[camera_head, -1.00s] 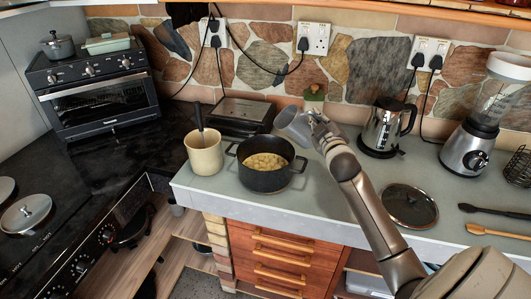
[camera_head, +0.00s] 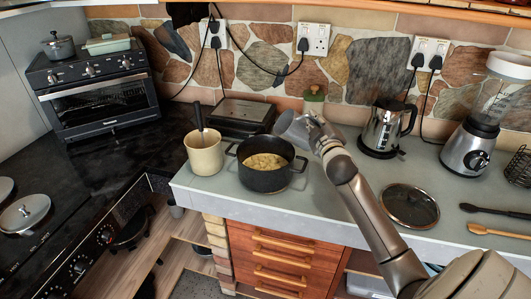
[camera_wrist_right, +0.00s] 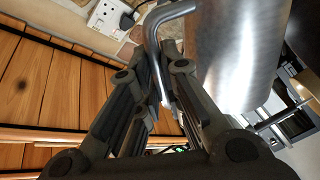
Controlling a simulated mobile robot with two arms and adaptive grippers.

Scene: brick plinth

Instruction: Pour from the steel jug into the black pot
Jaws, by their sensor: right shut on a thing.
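The steel jug (camera_head: 287,124) is in my right gripper (camera_head: 312,132), tilted with its mouth end toward the left, just above and behind the right rim of the black pot. In the right wrist view the jug's shiny body (camera_wrist_right: 238,50) and bent handle (camera_wrist_right: 152,38) show, with the fingers of the right gripper (camera_wrist_right: 160,100) closed around the handle. The black pot (camera_head: 264,183) stands upright on the counter and holds pale yellow lumpy food. The jug's inside is not clear, and no stream shows. My left gripper is not in view.
A cream crock (camera_head: 205,158) with a dark-handled utensil stands left of the pot. A dark grill press (camera_head: 240,116) is behind it. A glass lid (camera_head: 410,206) lies at right, near a kettle (camera_head: 384,132) and blender (camera_head: 474,140). The counter's front edge is close to the pot.

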